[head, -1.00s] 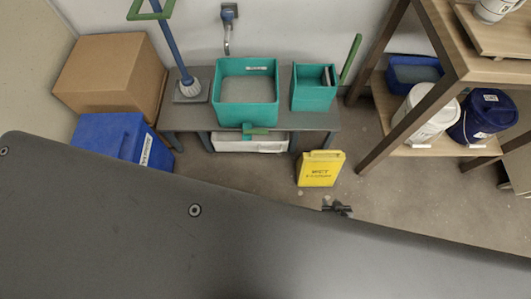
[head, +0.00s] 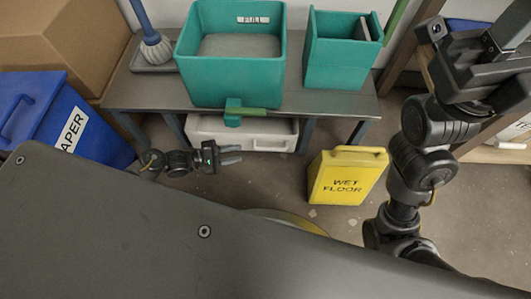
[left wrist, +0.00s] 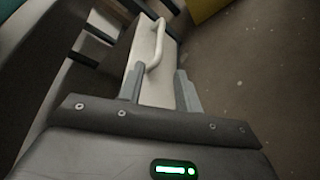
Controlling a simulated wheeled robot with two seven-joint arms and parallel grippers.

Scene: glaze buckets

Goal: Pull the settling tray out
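The settling tray (head: 210,133) is a white, shallow tray under the grey bench, below the teal tub. In the left wrist view its pale front (left wrist: 155,88) and raised bar handle (left wrist: 157,45) show ahead of the fingers. My left gripper (head: 232,154) is low in front of the tray. Its two fingers are apart with nothing between them, and they also show in the left wrist view (left wrist: 160,90). I see no clear contact with the handle. My right gripper (head: 475,60) is raised at the upper right, close to the camera; its fingertips are not clear.
A teal tub (head: 230,80) labelled FULL, with a green-handled tap (head: 240,112), and a teal bin (head: 335,62) stand on the bench (head: 150,92). A yellow wet-floor sign (head: 345,178) stands right of the tray. A blue paper bin (head: 75,120) is at left.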

